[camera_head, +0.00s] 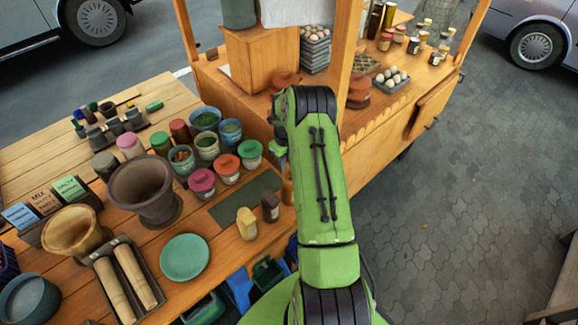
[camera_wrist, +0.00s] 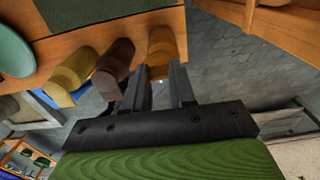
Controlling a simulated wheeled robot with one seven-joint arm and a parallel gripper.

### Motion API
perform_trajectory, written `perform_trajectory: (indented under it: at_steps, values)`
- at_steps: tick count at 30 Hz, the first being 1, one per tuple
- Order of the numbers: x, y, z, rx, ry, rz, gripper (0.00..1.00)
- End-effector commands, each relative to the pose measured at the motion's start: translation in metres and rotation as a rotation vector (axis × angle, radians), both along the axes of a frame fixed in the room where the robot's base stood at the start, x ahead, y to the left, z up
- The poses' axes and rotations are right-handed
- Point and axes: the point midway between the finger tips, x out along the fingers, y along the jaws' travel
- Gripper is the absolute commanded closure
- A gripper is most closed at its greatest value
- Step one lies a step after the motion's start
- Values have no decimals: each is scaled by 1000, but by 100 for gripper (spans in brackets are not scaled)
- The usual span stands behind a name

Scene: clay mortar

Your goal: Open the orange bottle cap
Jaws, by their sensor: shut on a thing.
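The orange bottle (camera_wrist: 167,42) stands at the wooden table's edge in the wrist view. My gripper (camera_wrist: 159,71) has its two dark fingers on either side of the bottle's near end and is shut on it. I cannot make out the seam between cap and body. In the head view the orange bottle (camera_head: 287,191) shows only as a sliver beside my green arm, which hides the rest of it and my gripper.
A brown bottle (camera_head: 270,207) and a yellow bottle (camera_head: 246,223) stand close to the left of the orange one. A green mat (camera_head: 243,200), several lidded jars, a clay mortar (camera_head: 144,188) and a teal plate (camera_head: 184,257) lie further left. Paved ground is open at right.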

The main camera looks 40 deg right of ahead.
Motion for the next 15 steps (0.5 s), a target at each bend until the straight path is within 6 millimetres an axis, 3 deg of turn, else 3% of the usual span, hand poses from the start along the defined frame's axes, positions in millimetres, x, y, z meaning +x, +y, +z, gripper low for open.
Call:
perform_trajectory:
  at_steps: [15]
  values:
    - [9, 2, -8, 1, 205, 0, 100]
